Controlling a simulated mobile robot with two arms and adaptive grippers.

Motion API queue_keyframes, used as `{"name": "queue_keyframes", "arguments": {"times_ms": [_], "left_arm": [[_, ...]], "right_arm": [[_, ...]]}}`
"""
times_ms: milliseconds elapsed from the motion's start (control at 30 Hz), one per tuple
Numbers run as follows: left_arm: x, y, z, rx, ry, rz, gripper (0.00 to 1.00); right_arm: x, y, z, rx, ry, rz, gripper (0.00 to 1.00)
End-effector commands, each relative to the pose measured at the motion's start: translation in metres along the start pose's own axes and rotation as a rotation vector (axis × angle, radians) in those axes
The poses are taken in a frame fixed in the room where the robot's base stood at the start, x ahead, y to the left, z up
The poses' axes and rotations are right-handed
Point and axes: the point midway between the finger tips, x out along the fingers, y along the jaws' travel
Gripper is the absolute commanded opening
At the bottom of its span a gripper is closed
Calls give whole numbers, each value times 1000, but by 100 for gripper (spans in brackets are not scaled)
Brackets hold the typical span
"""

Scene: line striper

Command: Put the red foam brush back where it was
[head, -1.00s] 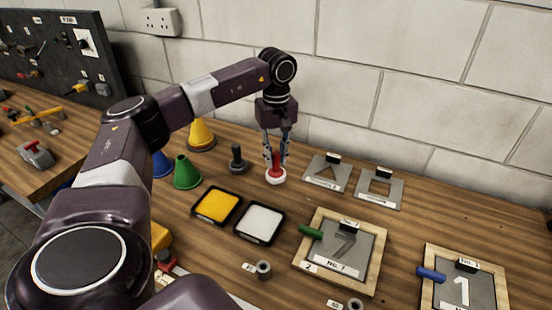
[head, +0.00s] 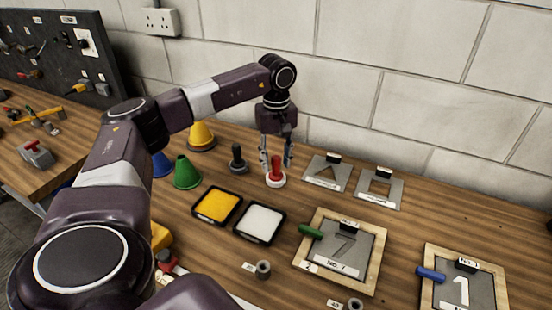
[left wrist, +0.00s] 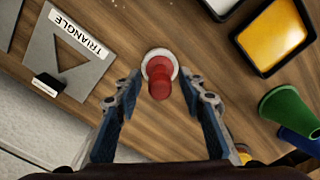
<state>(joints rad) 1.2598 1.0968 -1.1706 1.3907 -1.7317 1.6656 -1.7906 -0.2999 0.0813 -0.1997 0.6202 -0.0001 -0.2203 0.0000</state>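The red foam brush (head: 276,171) stands upright on the bench with its handle up and a pale round foot below. It also shows from above in the left wrist view (left wrist: 160,78). My left gripper (head: 276,158) points down over it, with its fingers spread on either side of the handle. In the left wrist view, gaps show between the brush and both fingers, so the left gripper (left wrist: 163,88) is open and holds nothing. My right gripper is not in view.
A dark brush-like piece (head: 237,158) stands just left. Yellow (head: 217,206) and white (head: 260,222) trays lie in front. The triangle stencil plate (head: 328,172) lies to the right. Green (head: 187,172) and yellow (head: 202,134) cones stand left. The wall is close behind.

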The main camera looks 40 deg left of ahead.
Motion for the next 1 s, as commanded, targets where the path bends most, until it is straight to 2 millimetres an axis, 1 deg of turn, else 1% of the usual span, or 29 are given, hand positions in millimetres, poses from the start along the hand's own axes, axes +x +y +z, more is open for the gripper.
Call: {"name": "queue_keyframes", "arguments": {"times_ms": [167, 400, 500, 600, 767, 1000], "left_arm": [[-22, 1, 0, 0, 2, 5, 37], [-75, 2, 0, 1, 2, 6, 37], [-94, 2, 0, 1, 1, 5, 37], [-108, 1, 0, 0, 1, 3, 37], [-120, 0, 0, 0, 0, 1, 37], [-122, 0, 0, 0, 0, 0, 37]], "right_arm": [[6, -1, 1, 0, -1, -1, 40], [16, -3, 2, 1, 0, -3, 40], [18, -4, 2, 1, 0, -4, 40], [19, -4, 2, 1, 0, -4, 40], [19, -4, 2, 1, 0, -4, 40], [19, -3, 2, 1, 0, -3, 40]]}}
